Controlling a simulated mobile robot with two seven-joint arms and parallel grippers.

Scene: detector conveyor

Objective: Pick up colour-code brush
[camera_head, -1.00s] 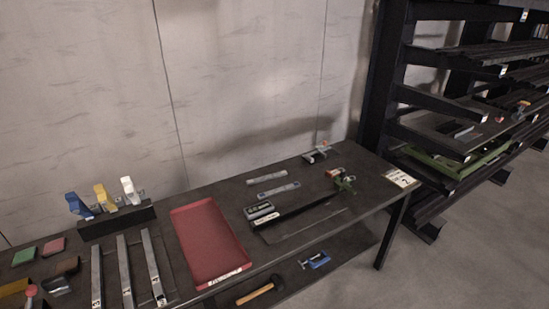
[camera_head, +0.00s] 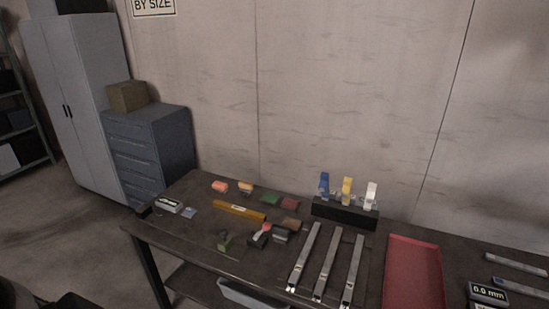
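I cannot tell for sure which thing is the colour-code brush. A black holder (camera_head: 344,214) at the back of the dark workbench bears a blue piece (camera_head: 325,184), a yellow piece (camera_head: 347,189) and a white piece (camera_head: 370,193), all upright. A small dark item with a red knob (camera_head: 265,229) stands near the front left of the bench. A green block (camera_head: 270,198) and a dark red block (camera_head: 290,203) lie left of the holder. Neither of my grippers is in view.
Several grey metal bars (camera_head: 326,263) lie in front of the holder. A red tray (camera_head: 414,272) is to their right. A yellow-brown bar (camera_head: 239,211), orange blocks (camera_head: 219,186) and a green item (camera_head: 226,242) are on the left. A blue-grey drawer cabinet (camera_head: 151,149) stands behind the bench.

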